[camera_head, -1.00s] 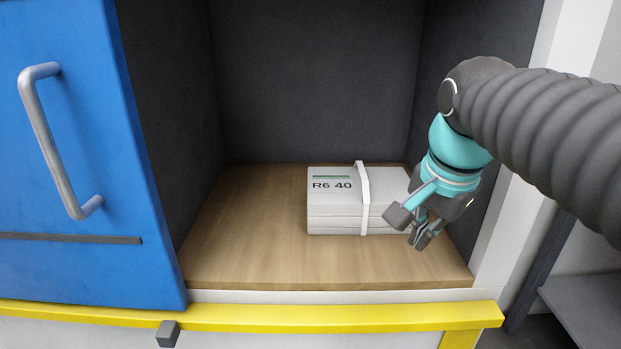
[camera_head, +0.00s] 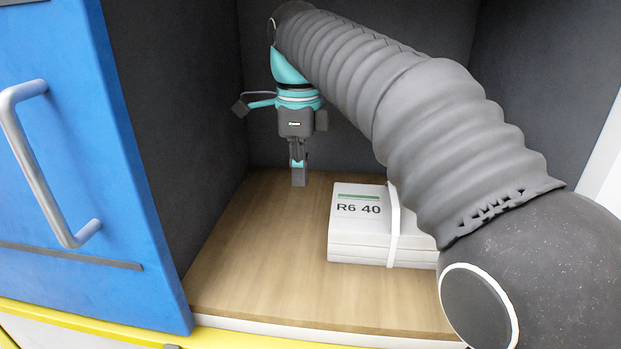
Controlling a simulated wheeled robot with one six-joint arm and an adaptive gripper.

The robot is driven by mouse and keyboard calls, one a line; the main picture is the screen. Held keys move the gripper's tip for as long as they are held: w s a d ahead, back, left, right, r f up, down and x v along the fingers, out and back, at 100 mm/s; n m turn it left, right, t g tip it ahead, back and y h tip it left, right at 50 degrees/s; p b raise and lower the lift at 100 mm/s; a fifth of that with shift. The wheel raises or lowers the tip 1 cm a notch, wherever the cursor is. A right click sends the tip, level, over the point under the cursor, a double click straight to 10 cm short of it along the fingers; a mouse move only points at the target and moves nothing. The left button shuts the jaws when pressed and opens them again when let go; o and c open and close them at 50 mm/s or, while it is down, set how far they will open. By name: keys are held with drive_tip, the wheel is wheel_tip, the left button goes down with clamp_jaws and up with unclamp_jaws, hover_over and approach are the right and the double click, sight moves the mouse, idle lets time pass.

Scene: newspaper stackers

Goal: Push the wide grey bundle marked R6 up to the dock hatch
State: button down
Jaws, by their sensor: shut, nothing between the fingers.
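The wide grey bundle (camera_head: 357,230) is marked "R6 40" and has a white strap around it. It lies flat on the wooden floor (camera_head: 255,265) of a dark compartment. My arm hides its right end. My gripper (camera_head: 299,180) points down, shut and empty, to the left of the bundle and towards the back wall. A gap of bare wood shows between the fingers and the bundle. I cannot tell which part is the dock hatch.
A blue door panel (camera_head: 100,180) with a metal handle (camera_head: 42,165) stands at the left. Dark walls (camera_head: 180,120) enclose the compartment. A yellow edge (camera_head: 110,334) runs along the front. The wood in front and left of the bundle is clear.

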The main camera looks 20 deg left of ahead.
sight(357, 205)
wheel_tip(357, 205, down, 8)
drive_tip(key=shift+d+b, duration=0.1)
drive_tip(key=shift+b, duration=0.7)
drive_tip(key=d, duration=0.1)
drive_tip(key=w+d, duration=0.1)
drive_tip(key=shift+d+f, duration=0.15)
drive_tip(key=shift+d, duration=0.25)
drive_tip(key=shift+w+d, duration=0.15)
drive_tip(key=shift+d, duration=0.35)
drive_tip(key=d, duration=0.2)
drive_tip(key=w+d, duration=0.1)
drive_tip(key=d, duration=0.2)
drive_tip(key=shift+w+d, duration=0.4)
drive_tip(key=shift+p, duration=0.3)
